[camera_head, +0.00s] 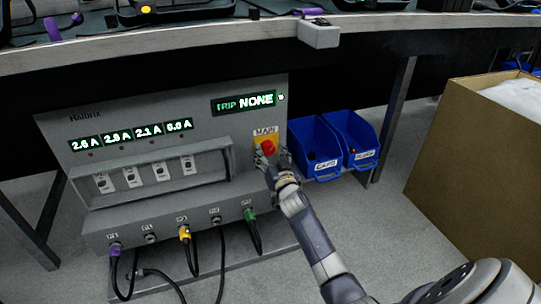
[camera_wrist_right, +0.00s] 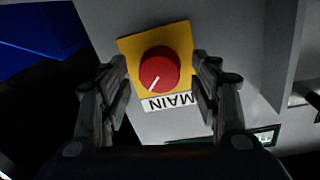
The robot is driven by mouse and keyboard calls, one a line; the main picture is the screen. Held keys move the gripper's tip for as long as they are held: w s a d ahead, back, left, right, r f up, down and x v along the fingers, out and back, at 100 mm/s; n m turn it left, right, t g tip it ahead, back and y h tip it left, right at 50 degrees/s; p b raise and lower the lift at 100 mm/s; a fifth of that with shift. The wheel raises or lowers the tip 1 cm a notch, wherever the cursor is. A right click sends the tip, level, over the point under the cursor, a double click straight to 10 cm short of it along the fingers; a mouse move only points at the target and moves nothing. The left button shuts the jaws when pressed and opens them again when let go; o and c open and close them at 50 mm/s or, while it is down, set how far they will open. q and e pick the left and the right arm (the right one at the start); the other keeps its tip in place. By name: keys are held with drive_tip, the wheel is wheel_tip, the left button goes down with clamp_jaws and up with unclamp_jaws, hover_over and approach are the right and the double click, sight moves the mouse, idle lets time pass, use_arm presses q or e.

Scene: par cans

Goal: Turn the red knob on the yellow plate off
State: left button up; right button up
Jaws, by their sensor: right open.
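The red knob (camera_head: 268,146) sits on a yellow plate (camera_head: 258,158) under the label MAIN, at the right end of a grey power panel. In the right wrist view the red knob (camera_wrist_right: 158,70) is near the middle, round, with a white pointer line toward its lower left. The yellow plate (camera_wrist_right: 128,48) shows around it, with MAIN upside down. My right gripper (camera_head: 270,160) is in front of the plate. In the wrist view its open fingers (camera_wrist_right: 163,85) stand on either side of the knob, with gaps between them and it. My left gripper is not in view.
The grey panel (camera_head: 75,125) shows lit current readings, a TRIP NONE display (camera_head: 248,102), several switches and plugged cables below. Blue bins (camera_head: 315,148) stand just right of the plate. A cardboard box (camera_head: 470,160) is at far right. A table edge (camera_head: 150,45) runs above.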

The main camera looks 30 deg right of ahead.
drive_tip(key=c, duration=1.1)
